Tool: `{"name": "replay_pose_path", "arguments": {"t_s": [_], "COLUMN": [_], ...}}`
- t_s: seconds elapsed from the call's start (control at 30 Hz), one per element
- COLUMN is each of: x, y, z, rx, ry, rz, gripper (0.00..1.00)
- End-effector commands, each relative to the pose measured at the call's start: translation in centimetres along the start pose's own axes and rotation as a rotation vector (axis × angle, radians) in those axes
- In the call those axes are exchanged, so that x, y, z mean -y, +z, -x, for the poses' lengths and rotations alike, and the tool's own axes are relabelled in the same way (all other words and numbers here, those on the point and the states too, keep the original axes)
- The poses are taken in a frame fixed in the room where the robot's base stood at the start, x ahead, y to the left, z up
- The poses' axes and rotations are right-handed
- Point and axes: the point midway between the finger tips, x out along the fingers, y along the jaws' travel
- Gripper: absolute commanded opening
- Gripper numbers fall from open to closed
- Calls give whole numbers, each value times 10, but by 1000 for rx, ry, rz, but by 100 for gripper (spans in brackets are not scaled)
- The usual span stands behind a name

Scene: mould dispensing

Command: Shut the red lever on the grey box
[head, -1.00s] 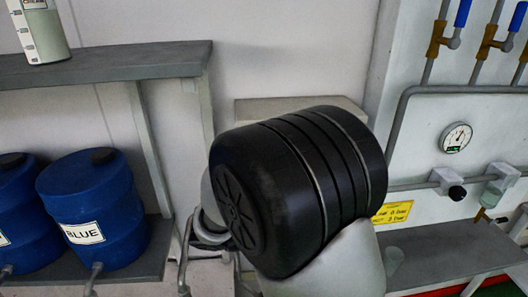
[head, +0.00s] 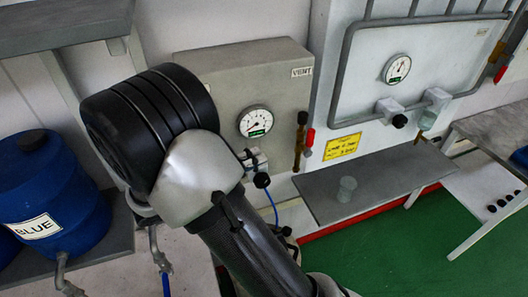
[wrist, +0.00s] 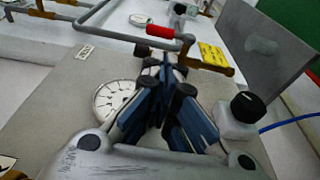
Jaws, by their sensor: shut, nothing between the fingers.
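The grey box (head: 222,82) is on the wall in the middle of the head view, with a round gauge and a VENT label. A brass valve (head: 299,145) stands upright at its right side. The red lever (head: 309,138) lies beside the valve, roughly along it. In the wrist view the red lever (wrist: 160,31) is beyond my fingertips, apart from them. My gripper (wrist: 166,72) is shut and empty over the face of the grey box (wrist: 72,88). My arm hides the gripper in the head view.
A white fitting with a black knob (wrist: 241,106) and a blue hose is close on the right of my gripper. A grey shelf (head: 375,182) with a clear cup (head: 346,189) is right of the box. A blue drum (head: 50,190) stands at the left.

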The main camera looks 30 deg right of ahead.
Motion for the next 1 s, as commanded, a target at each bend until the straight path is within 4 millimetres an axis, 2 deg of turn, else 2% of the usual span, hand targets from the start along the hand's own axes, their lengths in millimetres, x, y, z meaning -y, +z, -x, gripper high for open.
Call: {"name": "replay_pose_path", "arguments": {"t_s": [0.3,0.5,0.7,1.0], "x": [0,0,0,0], "y": [2,2,1,0], "z": [-69,-103,-120,-122], "rx": [7,5,2,1], "ry": [0,0,-1,-1], "rz": [0,0,0,0], "gripper": [0,0,0,0]}}
